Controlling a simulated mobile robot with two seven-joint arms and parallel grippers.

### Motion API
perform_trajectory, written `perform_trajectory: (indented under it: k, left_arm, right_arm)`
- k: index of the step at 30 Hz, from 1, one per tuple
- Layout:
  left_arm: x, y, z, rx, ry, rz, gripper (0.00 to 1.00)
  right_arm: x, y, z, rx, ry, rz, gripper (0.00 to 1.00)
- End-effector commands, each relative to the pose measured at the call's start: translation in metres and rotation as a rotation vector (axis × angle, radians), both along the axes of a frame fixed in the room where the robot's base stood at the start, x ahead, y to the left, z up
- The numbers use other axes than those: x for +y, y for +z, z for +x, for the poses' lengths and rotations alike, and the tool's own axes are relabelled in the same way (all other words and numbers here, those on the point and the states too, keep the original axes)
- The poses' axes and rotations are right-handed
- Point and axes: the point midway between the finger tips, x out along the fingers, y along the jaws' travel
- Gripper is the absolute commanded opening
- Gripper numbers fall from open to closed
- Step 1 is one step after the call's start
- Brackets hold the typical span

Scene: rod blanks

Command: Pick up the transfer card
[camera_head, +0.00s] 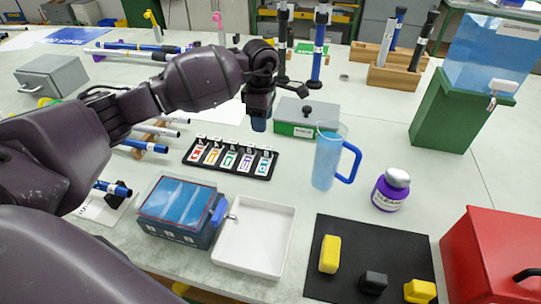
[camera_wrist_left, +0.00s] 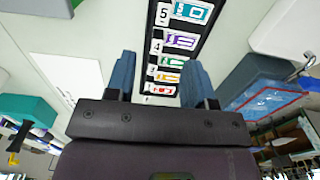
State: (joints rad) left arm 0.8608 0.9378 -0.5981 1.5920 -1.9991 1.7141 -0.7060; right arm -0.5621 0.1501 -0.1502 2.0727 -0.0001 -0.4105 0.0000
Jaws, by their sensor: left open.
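A black rack (camera_head: 229,161) on the table holds a row of small coloured cards, red, orange, green, purple and blue from left to right in the head view. Nothing readable marks one of them as the transfer card. The rack also shows in the left wrist view (camera_wrist_left: 150,18), with the blue card (camera_wrist_left: 191,12) by a number 5 and the purple card (camera_wrist_left: 181,41) by a number 4. My left gripper (camera_head: 258,124) is open and empty above the table, near the rack's far right end. In the left wrist view its blue fingers (camera_wrist_left: 156,60) stand apart, with the rack beyond them.
A green-and-grey box (camera_head: 306,118) stands behind the rack. A blue jug (camera_head: 327,160) and a purple bottle (camera_head: 391,190) stand to the right. A blue-lidded box (camera_head: 180,205) and white tray (camera_head: 255,237) are in front. Rods lie to the left.

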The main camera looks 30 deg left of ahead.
Motion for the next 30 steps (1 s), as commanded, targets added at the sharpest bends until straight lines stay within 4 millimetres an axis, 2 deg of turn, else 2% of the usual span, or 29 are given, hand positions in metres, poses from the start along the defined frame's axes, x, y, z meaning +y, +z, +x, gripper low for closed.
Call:
perform_trajectory:
  k: [9,17,24,30]
  left_arm:
    - [-0.001,-0.041,-0.001,0.004,-0.001,-0.003,0.49]
    - [-0.003,-0.063,0.000,0.001,0.001,-0.003,0.49]
    - [-0.006,-0.096,-0.001,0.004,0.002,-0.002,0.49]
    - [-0.006,-0.105,0.000,0.000,0.000,-0.002,0.49]
  right_arm:
    - [-0.001,-0.007,-0.004,0.012,0.002,-0.003,0.55]
    - [0.000,-0.007,-0.001,0.008,0.003,-0.002,0.55]
    - [0.003,-0.009,0.001,0.006,-0.001,0.005,0.55]
    - [0.004,-0.007,0.002,0.002,-0.002,0.009,0.55]
